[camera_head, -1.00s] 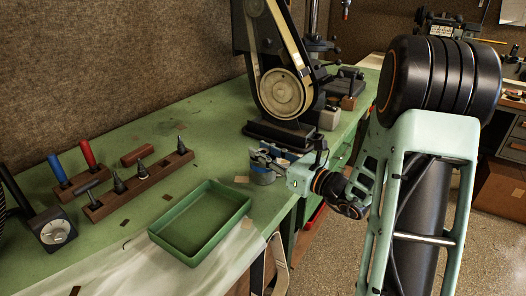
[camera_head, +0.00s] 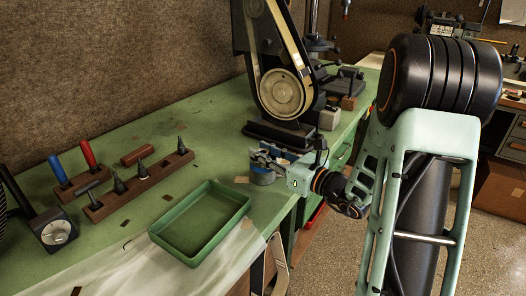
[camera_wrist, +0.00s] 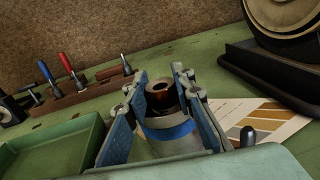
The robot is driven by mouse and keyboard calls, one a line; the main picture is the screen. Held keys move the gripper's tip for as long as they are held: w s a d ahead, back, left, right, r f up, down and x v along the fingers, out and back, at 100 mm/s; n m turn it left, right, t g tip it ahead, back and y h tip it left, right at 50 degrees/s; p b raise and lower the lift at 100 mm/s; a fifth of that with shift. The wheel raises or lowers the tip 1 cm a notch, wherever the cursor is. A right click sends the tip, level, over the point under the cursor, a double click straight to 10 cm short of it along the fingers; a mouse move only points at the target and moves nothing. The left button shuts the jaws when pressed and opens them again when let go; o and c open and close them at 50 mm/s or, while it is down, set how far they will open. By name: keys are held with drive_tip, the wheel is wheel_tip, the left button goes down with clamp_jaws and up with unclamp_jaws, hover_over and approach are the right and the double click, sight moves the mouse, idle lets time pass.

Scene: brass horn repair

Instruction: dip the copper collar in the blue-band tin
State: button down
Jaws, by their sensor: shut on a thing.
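The copper collar (camera_wrist: 159,95) is a short dark copper ring, seen in the wrist view between the fingertips of my gripper (camera_wrist: 160,86). My gripper is shut on it; its blue-padded fingers stand on either side. The blue-band tin (camera_wrist: 170,133) shows just below the collar in that view, a pale tin with a blue stripe, partly hidden by the fingers. In the head view the tin (camera_head: 262,177) stands on the bench under my gripper (camera_head: 266,158). I cannot tell how far the collar is inside the tin; the tin's contents are hidden.
A green tray (camera_head: 203,222) lies on the bench left of the tin. Wooden racks with tools (camera_head: 138,185) stand farther left. A belt grinder (camera_head: 284,92) rises behind the tin, and a printed card (camera_wrist: 262,119) lies beside it. The bench's front edge is close to my gripper.

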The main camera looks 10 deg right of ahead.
wheel_tip(320, 180, up, 8)
drive_tip(key=p, duration=0.5)
drive_tip(key=shift+f, duration=0.1)
